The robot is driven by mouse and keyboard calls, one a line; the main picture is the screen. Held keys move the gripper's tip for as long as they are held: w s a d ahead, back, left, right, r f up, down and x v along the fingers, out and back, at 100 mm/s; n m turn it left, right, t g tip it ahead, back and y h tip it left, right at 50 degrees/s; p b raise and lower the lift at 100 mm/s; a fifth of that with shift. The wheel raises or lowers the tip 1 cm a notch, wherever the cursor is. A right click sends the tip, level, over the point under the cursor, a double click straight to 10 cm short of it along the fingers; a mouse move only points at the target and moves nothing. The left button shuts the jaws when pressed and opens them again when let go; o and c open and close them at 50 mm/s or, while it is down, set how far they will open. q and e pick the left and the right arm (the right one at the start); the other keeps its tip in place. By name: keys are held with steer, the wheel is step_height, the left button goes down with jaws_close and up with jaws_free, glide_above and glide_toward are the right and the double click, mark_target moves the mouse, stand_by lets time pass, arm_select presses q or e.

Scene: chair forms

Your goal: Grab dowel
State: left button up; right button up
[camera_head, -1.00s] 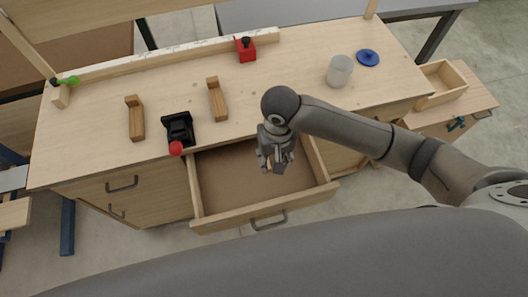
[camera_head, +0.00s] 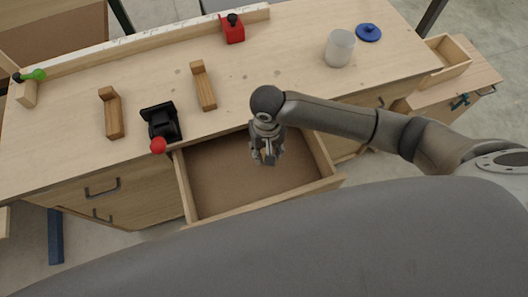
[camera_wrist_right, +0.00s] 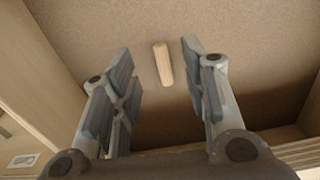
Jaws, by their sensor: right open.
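The dowel (camera_wrist_right: 162,64) is a short, light wooden peg lying on the brown floor of the open drawer (camera_wrist_right: 250,30). In the right wrist view it lies between and beyond my open fingers, apart from both. My right gripper (camera_wrist_right: 162,80) is open and empty, pointing down into the drawer. In the head view my right gripper (camera_head: 265,160) hangs over the drawer (camera_head: 215,180), near its middle. The dowel cannot be made out in the head view. My left gripper is not in view.
The drawer walls stand around my gripper, and the bench top (camera_head: 290,60) is behind it.

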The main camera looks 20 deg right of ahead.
steer(key=shift+w+f, duration=0.2)
steer(key=shift+f, duration=1.25)
steer(key=shift+w+f, duration=0.2)
steer(key=shift+f, duration=1.2)
steer(key=c, duration=0.8)
